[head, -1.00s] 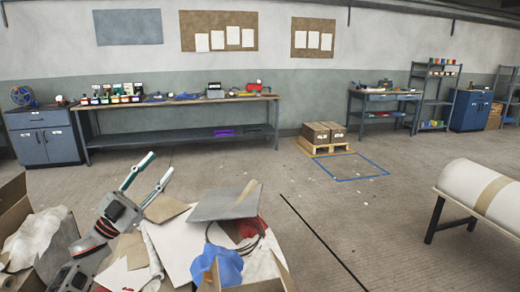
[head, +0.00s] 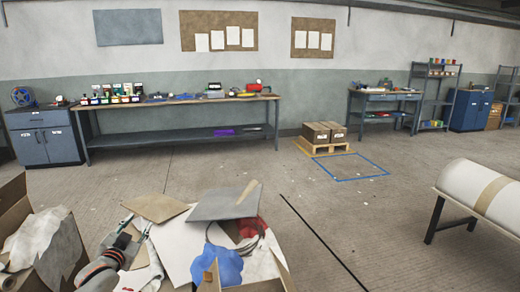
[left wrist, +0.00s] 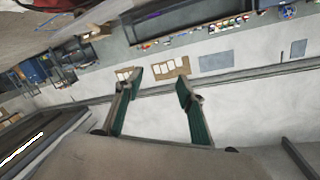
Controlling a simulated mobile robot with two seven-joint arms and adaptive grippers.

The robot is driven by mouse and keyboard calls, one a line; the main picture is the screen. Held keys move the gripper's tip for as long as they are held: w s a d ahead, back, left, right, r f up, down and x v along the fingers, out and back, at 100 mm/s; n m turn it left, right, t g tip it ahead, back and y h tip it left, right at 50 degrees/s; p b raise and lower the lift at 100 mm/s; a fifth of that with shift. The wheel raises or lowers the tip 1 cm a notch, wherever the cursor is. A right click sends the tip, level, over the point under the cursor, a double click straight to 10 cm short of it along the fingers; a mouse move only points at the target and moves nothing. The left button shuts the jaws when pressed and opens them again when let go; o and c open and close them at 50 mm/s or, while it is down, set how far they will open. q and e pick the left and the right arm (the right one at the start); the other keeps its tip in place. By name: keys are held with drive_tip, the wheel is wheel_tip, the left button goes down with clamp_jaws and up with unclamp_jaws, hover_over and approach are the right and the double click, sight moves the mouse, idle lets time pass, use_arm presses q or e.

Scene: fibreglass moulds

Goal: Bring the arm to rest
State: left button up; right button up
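My left arm comes in at the lower left of the head view, and its gripper (head: 133,228) is in front of the heap of scrap. In the left wrist view the gripper (left wrist: 160,86) shows two green-padded fingers standing well apart, with nothing between them; the wall and benches show beyond. The gripper is open and empty. My right arm and gripper do not show in either view.
Close in front is a heap of sheets, with a grey board (head: 224,203), a blue cloth (head: 222,265) and a cardboard box (head: 18,215). A white roll (head: 482,188) lies on a stand at right. The floor between is open.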

use_arm(q)
drive_tip(key=s+d+f+g+h, duration=0.1)
drive_tip(key=s+d+f, duration=0.2)
drive_tip(key=s+f, duration=0.25)
drive_tip(key=s+d+f+g, duration=0.1)
drive_tip(key=s+d+f, duration=0.25)
drive_tip(key=f, duration=0.35)
drive_tip(key=s+d+f+g+h, duration=0.1)
drive_tip(key=s+d+f, duration=0.3)
drive_tip(key=s, duration=0.7)
drive_tip(key=s+d+f+g+h, duration=0.1)
drive_tip(key=s+d+f, duration=0.4)
drive_tip(key=s, duration=0.7)
drive_tip(key=s+d+f+g, duration=0.2)
drive_tip(key=s+d+f, duration=0.3)
drive_tip(key=s, duration=0.7)
drive_tip(key=shift+f+n+h, duration=0.3)
drive_tip(key=shift+h, duration=0.1)
